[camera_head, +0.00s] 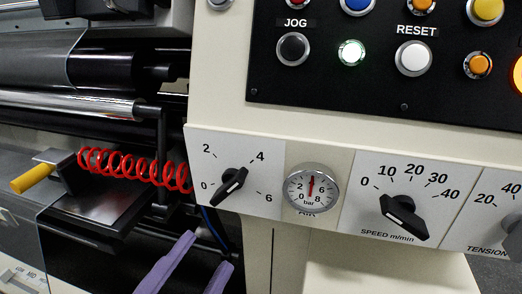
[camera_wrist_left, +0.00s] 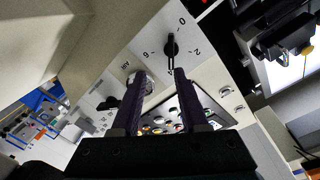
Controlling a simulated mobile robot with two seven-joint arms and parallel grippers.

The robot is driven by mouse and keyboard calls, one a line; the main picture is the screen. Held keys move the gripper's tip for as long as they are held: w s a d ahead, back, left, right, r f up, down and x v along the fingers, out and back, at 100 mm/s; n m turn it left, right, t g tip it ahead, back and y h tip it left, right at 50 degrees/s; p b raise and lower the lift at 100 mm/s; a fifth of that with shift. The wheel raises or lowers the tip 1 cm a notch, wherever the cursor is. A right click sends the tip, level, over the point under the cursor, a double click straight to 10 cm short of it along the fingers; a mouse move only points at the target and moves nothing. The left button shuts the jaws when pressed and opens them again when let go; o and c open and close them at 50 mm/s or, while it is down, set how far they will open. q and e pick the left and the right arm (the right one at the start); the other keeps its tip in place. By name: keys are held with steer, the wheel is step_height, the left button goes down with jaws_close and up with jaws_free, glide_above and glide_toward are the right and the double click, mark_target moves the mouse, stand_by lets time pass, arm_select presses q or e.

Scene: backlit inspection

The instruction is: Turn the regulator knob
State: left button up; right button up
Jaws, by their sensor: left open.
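The regulator knob (camera_head: 234,182) is a black pointer knob on a white plate marked 0, 2, 4, 6, left of the AIR gauge (camera_head: 312,188). Its white mark lies toward the lower left, near and below 0. The gauge's red needle stands about upright. My left gripper (camera_head: 207,250) shows two purple fingers, open and empty, below and left of the knob. In the left wrist view, the knob (camera_wrist_left: 171,47) lies beyond the tips of the open gripper (camera_wrist_left: 160,75), apart from them. My right gripper is not in view.
A speed knob (camera_head: 405,217) is right of the gauge. A black button panel (camera_head: 350,83) with a lit green button (camera_head: 351,52) is above. A red coiled hose (camera_head: 130,168) and a yellow handle (camera_head: 34,178) are left of the knob.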

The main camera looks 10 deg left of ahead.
mark_target(225, 193)
arm_select(q)
steer(key=shift+t+y, duration=0.3)
steer(key=shift+y, duration=0.2)
steer(key=w, duration=0.9)
steer(key=shift+w+a+r, duration=0.3)
steer(key=shift+a, duration=0.05)
jaws_close()
